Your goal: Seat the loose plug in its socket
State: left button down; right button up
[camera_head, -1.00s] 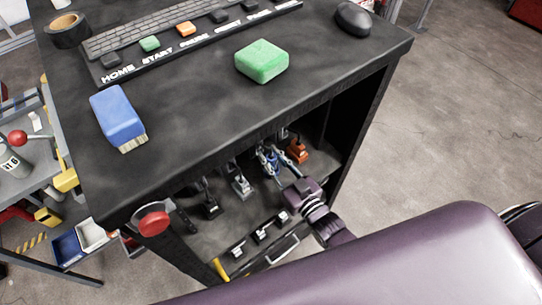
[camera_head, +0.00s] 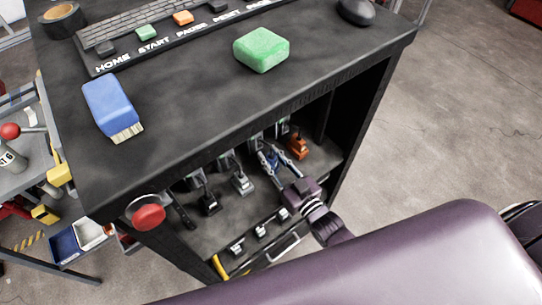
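Several plugs stand in a row on the shelf inside the black cabinet: a black plug (camera_head: 208,203), a grey plug (camera_head: 242,182) and an orange plug (camera_head: 297,147). Their sockets at the back are mostly in shadow, and I cannot tell which plug is loose. My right gripper (camera_head: 268,160) reaches into the cabinet between the grey and orange plugs, its fingers pointing to the back. It is too small to tell whether it is open or holds something. My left gripper is not in view.
The cabinet top (camera_head: 190,110) overhangs the shelf. On it are a blue brush (camera_head: 108,104), a green block (camera_head: 261,50), a keyboard, tape and a mouse. A red button (camera_head: 149,217) is on the cabinet's front left. Small switches (camera_head: 261,230) line the shelf's front edge.

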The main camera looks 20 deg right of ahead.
jog(key=o, duration=0.4)
jog(key=shift+o, duration=0.2)
jog(key=shift+s, duration=0.2)
jog(key=v, duration=1.1)
jog(key=shift+s+d+r, duration=0.1)
jog(key=shift+s+d, duration=0.05)
jog(key=shift+s, duration=0.15)
